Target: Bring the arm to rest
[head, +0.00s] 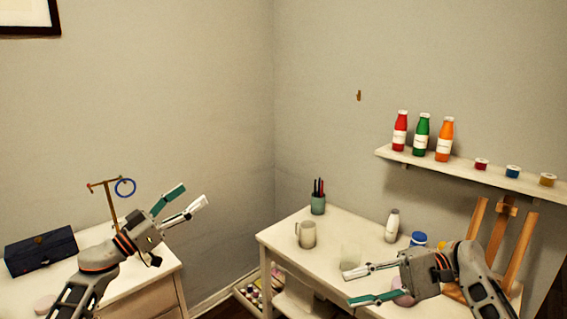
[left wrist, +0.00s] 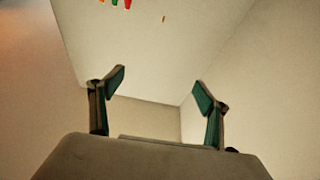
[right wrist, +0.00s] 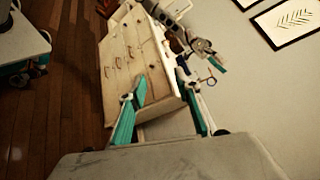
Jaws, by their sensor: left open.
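My left gripper (head: 184,205) is raised above the dresser at the left of the head view, its two fingers spread and nothing between them. The left wrist view shows its open fingers (left wrist: 158,97) against bare wall. My right gripper (head: 357,284) is over the white table at the right of the head view, pointing left. Its fingers are apart and empty, and they also show apart in the right wrist view (right wrist: 165,105).
The white table (head: 285,240) holds a grey mug (head: 306,234), a green pen cup (head: 318,204), a white bottle (head: 392,225) and a wooden easel (head: 520,250). A shelf (head: 385,152) carries bottles and small jars. A dark blue box (head: 40,252) and a stand with a blue ring (head: 125,188) are at left.

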